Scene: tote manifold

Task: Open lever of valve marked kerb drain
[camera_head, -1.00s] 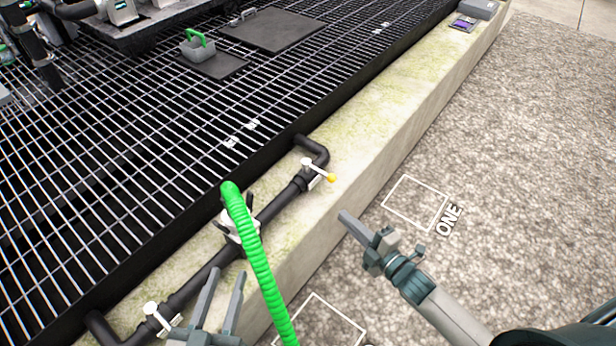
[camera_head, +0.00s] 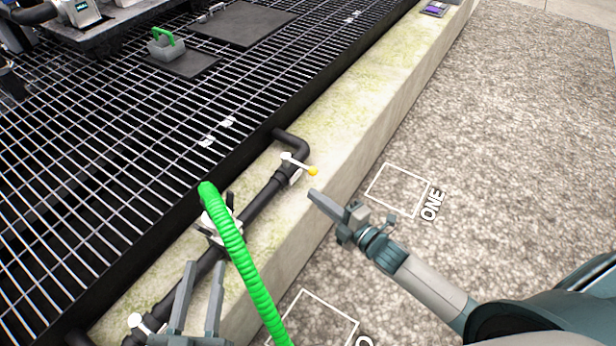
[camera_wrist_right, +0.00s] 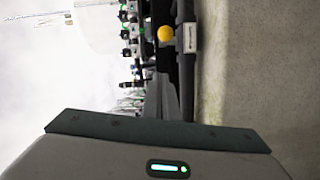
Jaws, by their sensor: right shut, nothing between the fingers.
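A black pipe (camera_head: 262,203) runs along the concrete kerb. Its upper valve has a white lever (camera_head: 297,163) ending in a yellow knob (camera_head: 313,171), pointing across the pipe toward the kerb's outer edge. The knob also shows in the right wrist view (camera_wrist_right: 165,34), beside a white tag (camera_wrist_right: 190,38) too small to read. A second white valve (camera_head: 136,321) is lower left, partly hidden. I cannot tell which is marked kerb drain. My right gripper (camera_head: 313,194) is shut and empty, just below the yellow knob in the picture. My left gripper (camera_head: 202,268) is open and empty over the pipe.
A green ribbed hose (camera_head: 240,258) rises from a white fitting (camera_head: 218,222) on the pipe, beside my left gripper. Black grating (camera_head: 120,130) lies left of the kerb (camera_head: 365,95). Gravel with white outlined boxes, one marked ONE (camera_head: 432,204), lies to the right.

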